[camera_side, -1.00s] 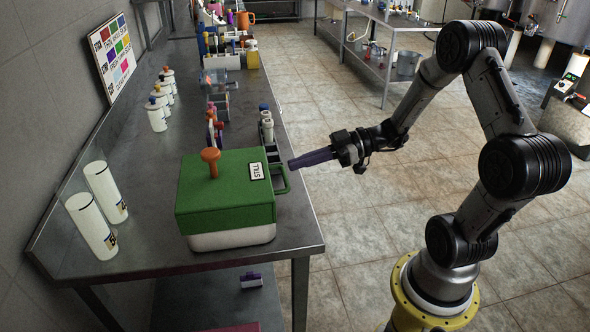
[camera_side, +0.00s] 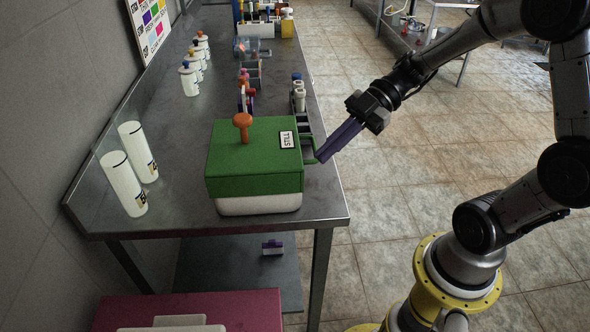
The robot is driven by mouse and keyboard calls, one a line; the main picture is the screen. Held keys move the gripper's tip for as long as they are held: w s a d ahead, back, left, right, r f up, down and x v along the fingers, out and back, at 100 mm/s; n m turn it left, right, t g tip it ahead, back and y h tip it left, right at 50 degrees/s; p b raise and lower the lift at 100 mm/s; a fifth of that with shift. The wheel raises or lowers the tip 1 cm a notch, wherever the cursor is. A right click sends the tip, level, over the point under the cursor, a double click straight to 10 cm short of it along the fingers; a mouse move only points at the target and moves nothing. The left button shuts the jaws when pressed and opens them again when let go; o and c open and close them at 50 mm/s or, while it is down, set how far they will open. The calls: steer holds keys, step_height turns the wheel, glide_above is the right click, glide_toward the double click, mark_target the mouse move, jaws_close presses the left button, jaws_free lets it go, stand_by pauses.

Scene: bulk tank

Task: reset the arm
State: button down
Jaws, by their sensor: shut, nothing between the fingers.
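My gripper (camera_side: 320,158) has long purple fingers that lie together with nothing between them. It points down and to the left, just right of the green box. The green box (camera_side: 250,181), labelled STILL, has a white base, an orange knob (camera_side: 242,121) on top and a green handle loop (camera_side: 308,158) on its right side. The fingertips overlap the loop's outer edge in the picture; I cannot tell whether they touch it.
The steel bench (camera_side: 180,206) holds two white cylinders (camera_side: 124,184), several small white bottles (camera_side: 190,80) and racks beyond the box. A pink surface (camera_side: 240,308) is at the bottom.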

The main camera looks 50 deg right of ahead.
steer(key=s+a+r+m+g+h, duration=0.1)
steer(key=s+a+r+m+h, duration=0.15)
steer(key=s, duration=0.35)
steer(key=s+a+r+m+g+h, duration=0.1)
steer(key=s+h, duration=0.3)
steer(key=s, duration=0.1)
steer(key=s+d+m+t+h, duration=0.2)
steer(key=d+m+t+h, duration=0.2)
steer(key=d+m, duration=0.4)
steer(key=m+h, duration=0.1)
steer(key=m, duration=0.5)
steer(key=shift+d+r, duration=0.2)
steer(key=shift+r, duration=0.05)
